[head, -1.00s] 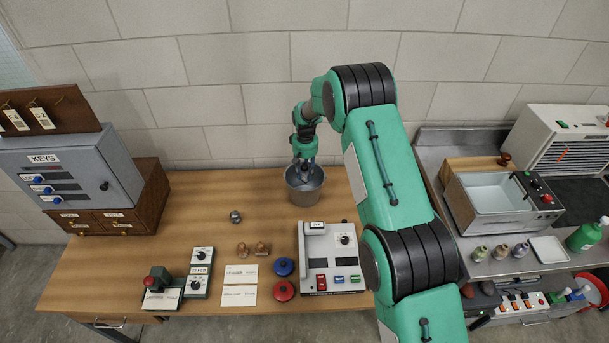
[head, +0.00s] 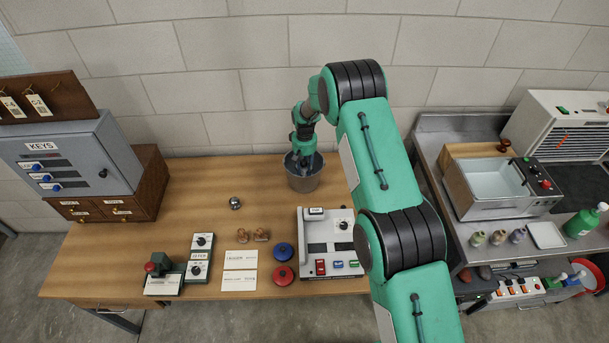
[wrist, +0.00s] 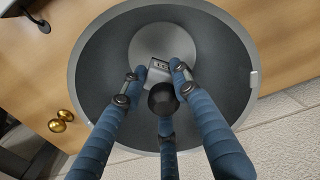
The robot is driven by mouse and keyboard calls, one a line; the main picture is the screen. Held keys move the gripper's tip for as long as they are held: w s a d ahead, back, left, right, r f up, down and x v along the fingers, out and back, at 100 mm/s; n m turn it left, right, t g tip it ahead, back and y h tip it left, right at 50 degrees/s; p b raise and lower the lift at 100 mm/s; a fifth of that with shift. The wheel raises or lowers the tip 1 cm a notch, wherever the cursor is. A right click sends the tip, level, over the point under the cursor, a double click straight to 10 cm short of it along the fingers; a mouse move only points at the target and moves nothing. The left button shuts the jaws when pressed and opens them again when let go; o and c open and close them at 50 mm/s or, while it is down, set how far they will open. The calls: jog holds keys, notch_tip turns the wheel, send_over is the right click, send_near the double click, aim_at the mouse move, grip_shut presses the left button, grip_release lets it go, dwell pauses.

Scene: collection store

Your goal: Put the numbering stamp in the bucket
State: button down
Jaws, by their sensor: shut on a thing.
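The bucket (head: 303,184) is a grey metal pail standing upright at the back of the wooden table. In the wrist view its wide round rim and dark inner wall (wrist: 95,75) surround my fingers. My gripper (wrist: 158,78) points down into the bucket's mouth. It is shut on the numbering stamp (wrist: 157,68), which has a grey metal body and a round black knob. The stamp is over the pale bucket floor; whether it touches the floor I cannot tell. In the head view my gripper (head: 304,160) hides the stamp, and the fingertips are partly hidden by the bucket.
A shiny metal ball (head: 235,203) lies left of the bucket. A white device (head: 328,242) stands in front of it, with blue (head: 283,250) and red (head: 283,276) round pieces beside it. A key cabinet (head: 85,160) is at the left. The wall is close behind the bucket.

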aim_at(305, 161)
jog(key=shift+f, duration=0.5)
jog(key=shift+f, duration=0.1)
jog(key=shift+f, duration=1.75)
jog(key=shift+f, duration=0.15)
jog(key=c, duration=1.3)
grip_release()
notch_tip(305, 161, up, 12)
jog(key=shift+r, duration=0.15)
jog(key=shift+r, duration=0.1)
